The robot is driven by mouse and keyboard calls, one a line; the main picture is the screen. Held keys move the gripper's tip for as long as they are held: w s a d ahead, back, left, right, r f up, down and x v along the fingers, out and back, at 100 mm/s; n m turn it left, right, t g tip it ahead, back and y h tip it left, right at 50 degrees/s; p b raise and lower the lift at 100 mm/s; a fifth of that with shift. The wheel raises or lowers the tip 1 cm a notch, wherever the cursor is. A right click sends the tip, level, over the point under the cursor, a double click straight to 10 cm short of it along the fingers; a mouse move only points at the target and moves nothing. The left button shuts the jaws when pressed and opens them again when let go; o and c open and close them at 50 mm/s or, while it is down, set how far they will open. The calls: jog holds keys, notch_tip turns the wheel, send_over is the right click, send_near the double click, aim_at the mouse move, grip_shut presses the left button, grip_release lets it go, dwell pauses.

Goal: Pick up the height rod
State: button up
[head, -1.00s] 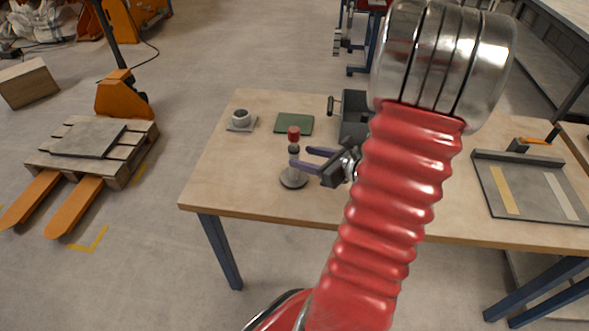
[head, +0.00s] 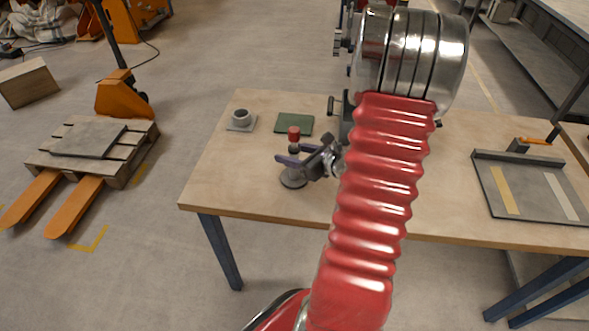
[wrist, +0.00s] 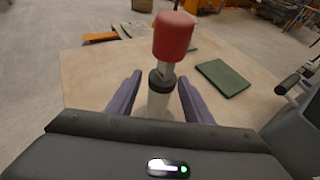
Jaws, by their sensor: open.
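The height rod (head: 293,133) stands upright on a round grey base on the wooden table, with a red cap on top. In the wrist view the rod (wrist: 173,38) rises between my two purple fingers, its red cap above them and a dark collar below the cap. My gripper (head: 286,161) is open, with one finger on each side of the rod's shaft. In the wrist view a gap shows at the left finger; whether the right finger touches the shaft is hard to tell. The lower shaft is partly hidden behind my gripper body.
A green mat (head: 294,125) and a small grey cup on a square plate (head: 240,120) lie behind the rod on the table. A dark device with a handle (head: 346,112) stands to the right, partly hidden by my arm. A grey tray (head: 530,190) lies at the far right.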

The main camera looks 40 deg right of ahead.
jog(key=shift+x, duration=1.4)
jog(key=shift+c, duration=0.3)
grip_shut()
